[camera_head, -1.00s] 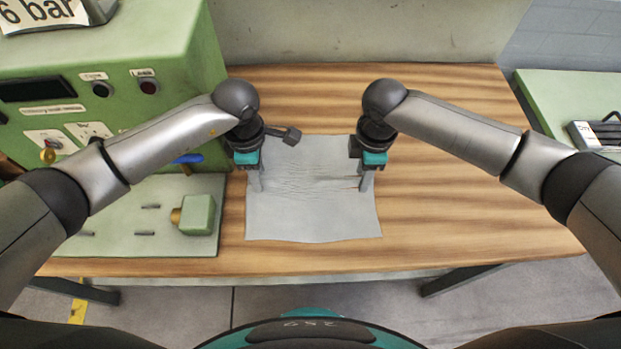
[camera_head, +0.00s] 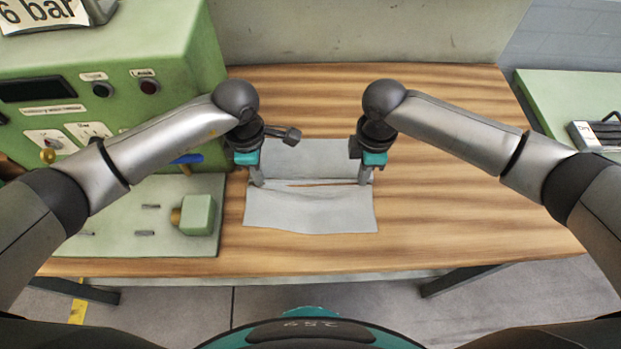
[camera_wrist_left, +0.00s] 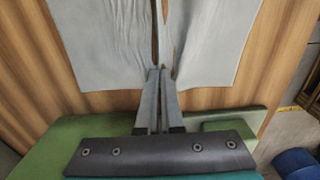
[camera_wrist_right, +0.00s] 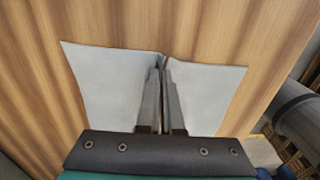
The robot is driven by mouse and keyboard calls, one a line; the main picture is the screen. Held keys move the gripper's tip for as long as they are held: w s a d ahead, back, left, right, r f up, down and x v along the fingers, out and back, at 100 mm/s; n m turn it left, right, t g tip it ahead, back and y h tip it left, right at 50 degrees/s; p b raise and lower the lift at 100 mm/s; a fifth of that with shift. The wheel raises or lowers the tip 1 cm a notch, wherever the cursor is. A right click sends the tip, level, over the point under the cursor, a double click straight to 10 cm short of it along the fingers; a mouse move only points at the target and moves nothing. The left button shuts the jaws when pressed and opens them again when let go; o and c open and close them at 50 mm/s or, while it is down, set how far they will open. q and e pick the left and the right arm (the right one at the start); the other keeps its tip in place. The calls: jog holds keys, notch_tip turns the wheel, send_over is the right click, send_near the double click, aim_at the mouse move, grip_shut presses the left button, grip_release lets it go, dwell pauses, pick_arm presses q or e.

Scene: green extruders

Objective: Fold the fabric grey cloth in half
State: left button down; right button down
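The grey cloth (camera_head: 310,212) lies on the wooden table, drawn together along a line across its middle. Along that line a narrow strip of brown wood shows between its far part and near part. My left gripper (camera_head: 258,184) is at the cloth's left edge, its fingers nearly together on the cloth in the left wrist view (camera_wrist_left: 160,72). My right gripper (camera_head: 365,182) is at the right edge, and the right wrist view shows its fingers (camera_wrist_right: 161,66) closed on the cloth at the crease. The fingertips hide the pinched cloth itself.
A green machine (camera_head: 110,110) with a green base plate (camera_head: 100,240) and block (camera_head: 197,214) stands left of the cloth. The table right of the cloth (camera_head: 470,190) is clear.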

pick_arm(q)
jog(key=shift+a, duration=0.1)
dwell(0.6)
